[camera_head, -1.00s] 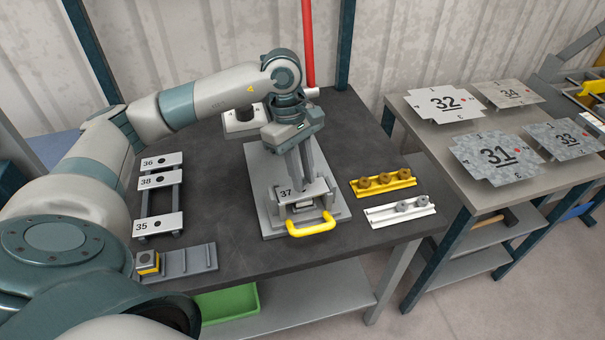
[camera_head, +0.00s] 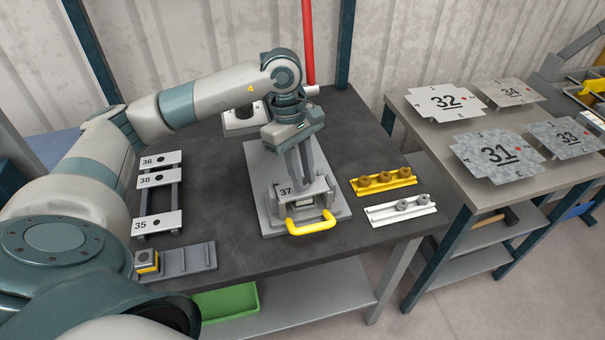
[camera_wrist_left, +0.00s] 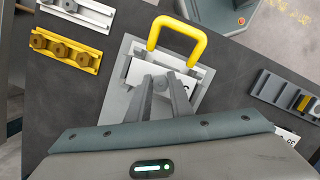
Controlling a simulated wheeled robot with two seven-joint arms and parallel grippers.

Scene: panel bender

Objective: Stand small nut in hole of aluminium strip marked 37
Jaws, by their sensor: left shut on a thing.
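The aluminium strip marked 37 (camera_head: 286,191) lies across a grey fixture (camera_head: 255,160) with a yellow handle (camera_head: 310,223), on the dark table. My left gripper (camera_head: 308,181) points down over this strip, and its fingers cover part of it. In the left wrist view the fingertips (camera_wrist_left: 161,84) are shut on a small grey round nut (camera_wrist_left: 160,83) at the strip. The hole is hidden, and I cannot tell whether the nut touches the strip. My right gripper is not in view.
Strips 36, 38 and 35 (camera_head: 158,222) rest on a rack at left. A grey tray (camera_head: 190,259) holds a yellow-grey block.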

